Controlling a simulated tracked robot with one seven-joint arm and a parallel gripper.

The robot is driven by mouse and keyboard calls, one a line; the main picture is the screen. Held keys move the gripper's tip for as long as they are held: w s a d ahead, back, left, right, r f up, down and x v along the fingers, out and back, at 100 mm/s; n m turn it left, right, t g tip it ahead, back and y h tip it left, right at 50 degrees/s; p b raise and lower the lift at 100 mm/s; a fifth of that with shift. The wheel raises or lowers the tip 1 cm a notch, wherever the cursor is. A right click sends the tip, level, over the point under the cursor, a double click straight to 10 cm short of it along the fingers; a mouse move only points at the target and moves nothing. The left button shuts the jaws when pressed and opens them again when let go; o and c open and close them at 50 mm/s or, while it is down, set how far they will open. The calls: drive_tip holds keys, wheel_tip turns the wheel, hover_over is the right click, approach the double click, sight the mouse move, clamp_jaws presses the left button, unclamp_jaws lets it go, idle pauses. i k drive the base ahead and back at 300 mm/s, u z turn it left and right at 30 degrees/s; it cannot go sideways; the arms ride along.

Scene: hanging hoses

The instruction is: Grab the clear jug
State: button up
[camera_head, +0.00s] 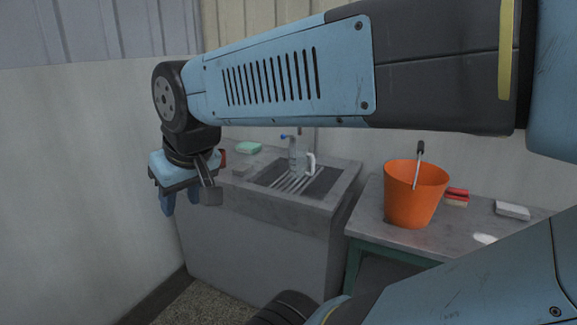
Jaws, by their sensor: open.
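The clear jug (300,158) stands on the slatted rack of the stone sink, near the picture's centre. Its body is see-through and hard to make out against the wall. A pale handle shows on its right side. My gripper (182,201) hangs down at the left, in front of the sink's left end and well apart from the jug. It is open, with nothing seen between its fingers. My blue arm crosses the picture above the jug and hides what lies behind it.
The stone sink (245,202) has a green sponge (249,147) at its back left. On the table (375,225) to the right stand an orange bucket (412,200) with a handled tool, a red brush (457,196) and a pale block (512,210). A wall closes off the left.

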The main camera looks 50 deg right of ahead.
sight(299, 154)
drive_tip(key=u, duration=0.15)
drive_tip(key=i, duration=0.1)
drive_tip(key=z, duration=2.6)
drive_tip(key=i, duration=0.9)
drive_tip(key=u, duration=0.15)
drive_tip(key=k, duration=0.85)
drive_tip(key=z, duration=0.1)
drive_tip(key=i, duration=0.3)
